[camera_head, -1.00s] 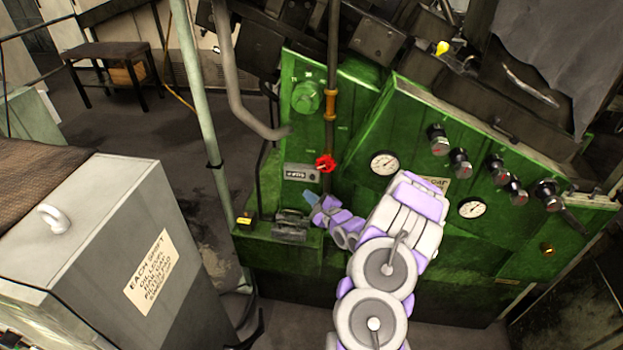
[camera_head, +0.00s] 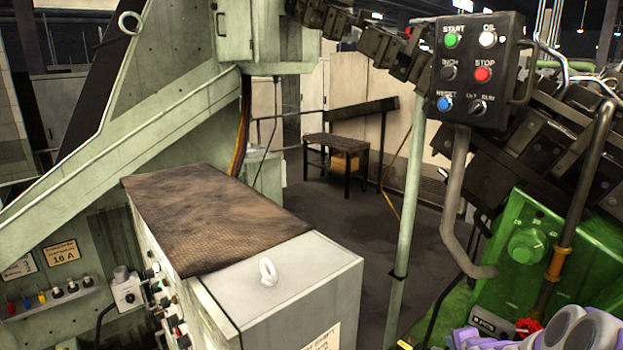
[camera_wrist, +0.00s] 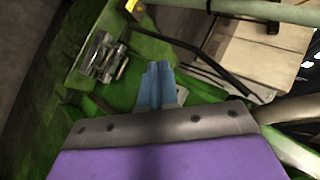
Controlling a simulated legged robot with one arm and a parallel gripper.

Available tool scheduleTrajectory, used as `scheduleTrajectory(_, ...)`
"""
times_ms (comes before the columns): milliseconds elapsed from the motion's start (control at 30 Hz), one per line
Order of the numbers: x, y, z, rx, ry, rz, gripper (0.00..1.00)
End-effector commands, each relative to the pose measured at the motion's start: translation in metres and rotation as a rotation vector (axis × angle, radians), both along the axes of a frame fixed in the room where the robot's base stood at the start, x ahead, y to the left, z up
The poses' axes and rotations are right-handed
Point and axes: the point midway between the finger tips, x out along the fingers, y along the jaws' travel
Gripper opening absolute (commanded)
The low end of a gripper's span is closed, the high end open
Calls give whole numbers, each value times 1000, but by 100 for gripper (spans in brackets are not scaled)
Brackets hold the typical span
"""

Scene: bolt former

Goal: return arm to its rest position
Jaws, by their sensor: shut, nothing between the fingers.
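My arm (camera_head: 590,332) shows only at the lower right corner of the head view, as white and purple links in front of the green machine (camera_head: 520,260). My gripper (camera_wrist: 157,85) shows in the wrist view, with its two blue fingers together and nothing between them. Behind the fingers is the green machine (camera_wrist: 135,50), with a metal latch-like part (camera_wrist: 103,55) to the left of the fingertips. I cannot tell whether the fingers touch the machine. The red valve knob (camera_head: 528,326) sits just above my arm in the head view.
A control box (camera_head: 470,72) with coloured buttons hangs at the upper right. A grey cabinet (camera_head: 310,280) with a brown mat (camera_head: 205,215) stands in front. A pale green post (camera_head: 407,190) rises between cabinet and machine. Open floor (camera_head: 350,225) lies behind, near a small table (camera_head: 335,150).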

Motion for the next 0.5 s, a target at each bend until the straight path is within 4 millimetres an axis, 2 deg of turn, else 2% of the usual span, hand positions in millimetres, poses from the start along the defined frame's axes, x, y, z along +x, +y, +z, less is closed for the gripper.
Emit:
scheduleTrajectory(33, -6, 14, 11, -59, 45, 45, 0)
scheduleTrajectory(267, -63, 65, 37, -291, 295, 264, 0)
scheduleTrajectory(367, -94, 87, 50, -372, 395, 370, 0)
scheduleTrajectory(500, -147, 118, 66, -459, 535, 534, 0)
